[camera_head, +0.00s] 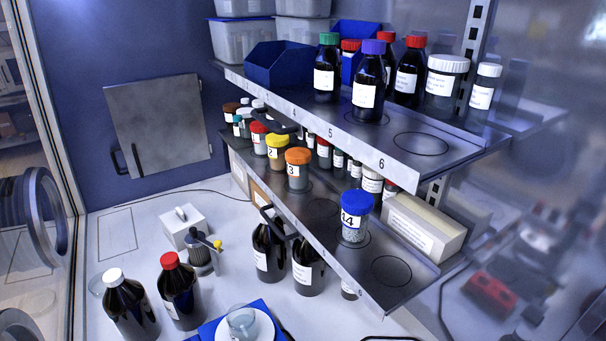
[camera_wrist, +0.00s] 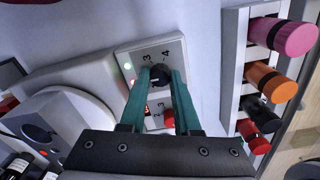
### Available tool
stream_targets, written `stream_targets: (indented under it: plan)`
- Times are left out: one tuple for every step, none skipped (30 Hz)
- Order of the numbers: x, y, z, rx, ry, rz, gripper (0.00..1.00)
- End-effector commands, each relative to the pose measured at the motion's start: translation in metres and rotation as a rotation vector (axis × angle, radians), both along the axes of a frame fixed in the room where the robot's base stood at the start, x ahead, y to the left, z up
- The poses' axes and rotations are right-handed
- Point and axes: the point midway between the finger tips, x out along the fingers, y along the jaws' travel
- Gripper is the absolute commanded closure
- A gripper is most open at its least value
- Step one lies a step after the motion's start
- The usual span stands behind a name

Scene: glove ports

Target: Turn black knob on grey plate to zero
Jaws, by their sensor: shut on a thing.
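In the wrist view a black knob (camera_wrist: 160,71) sits on a light grey plate (camera_wrist: 186,56) with the numerals 3 and 4 printed beyond it. My gripper (camera_wrist: 160,81) has two teal fingers, one on each side of the knob, and is shut on it. The fingers hide parts of the knob's sides and of the plate. I cannot make out a zero mark or where the knob points. I cannot find the knob, the plate or my gripper in the head view.
To the right is a rack (camera_wrist: 233,62) with pink, orange, black and red handled tools. A white round device (camera_wrist: 62,120) stands left. The head view shows a bottle shelf (camera_head: 420,168).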

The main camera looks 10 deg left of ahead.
Motion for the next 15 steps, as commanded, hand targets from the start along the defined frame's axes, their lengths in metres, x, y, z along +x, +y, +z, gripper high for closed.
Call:
stream_targets:
  plan:
    - [0.0001, 0.0, 0.0003, 0.0, 0.0, 0.003, 1.0]
    - [0.0001, 0.0, 0.0003, 0.0, 0.0, 0.007, 1.0]
    - [0.0001, 0.0, 0.0003, 0.0, 0.0, 0.015, 1.0]
    - [0.0, 0.0, 0.0003, 0.0, 0.0, 0.023, 1.0]
    - [0.0, 0.0, 0.0003, 0.0, 0.0, 0.031, 1.0]
    - [0.0, 0.0001, 0.0003, 0.0, 0.0, 0.048, 1.0]
    - [-0.0001, 0.0, 0.0003, -0.001, 0.001, 0.061, 1.0]
    - [-0.0001, 0.0, 0.0003, -0.001, 0.001, 0.077, 1.0]
    - [-0.0003, 0.0001, 0.0003, -0.001, 0.001, 0.1, 1.0]
    - [-0.0004, 0.0, 0.0003, -0.001, 0.001, 0.121, 1.0]
    - [-0.0004, 0.0001, 0.0003, -0.001, 0.002, 0.143, 1.0]
    - [-0.0004, 0.0001, 0.0003, -0.001, 0.002, 0.175, 1.0]
    - [-0.0005, 0.0002, 0.0003, -0.001, 0.002, 0.199, 1.0]
    - [-0.0005, 0.0002, 0.0003, -0.001, 0.002, 0.226, 1.0]
    - [-0.0006, 0.0003, 0.0003, -0.001, 0.002, 0.262, 1.0]
